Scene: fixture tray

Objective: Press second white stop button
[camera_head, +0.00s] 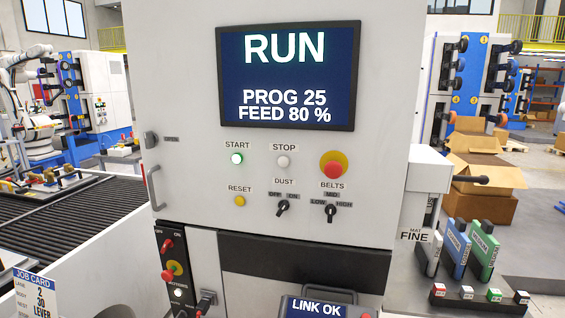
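A white round button (283,161) sits below the STOP label (284,147) on the front of a light grey machine cabinet (190,90). To its left, a button lit white with a green ring (236,158) sits below the START label. Another small white button (178,292) is on the dark lower panel at the left. The screen (289,75) above reads RUN, PROG 25, FEED 80 %. Nothing covers the STOP button. Neither of my grippers is in view.
A door handle (155,188) juts out at left. A LINK OK display (318,307) stands at the bottom.

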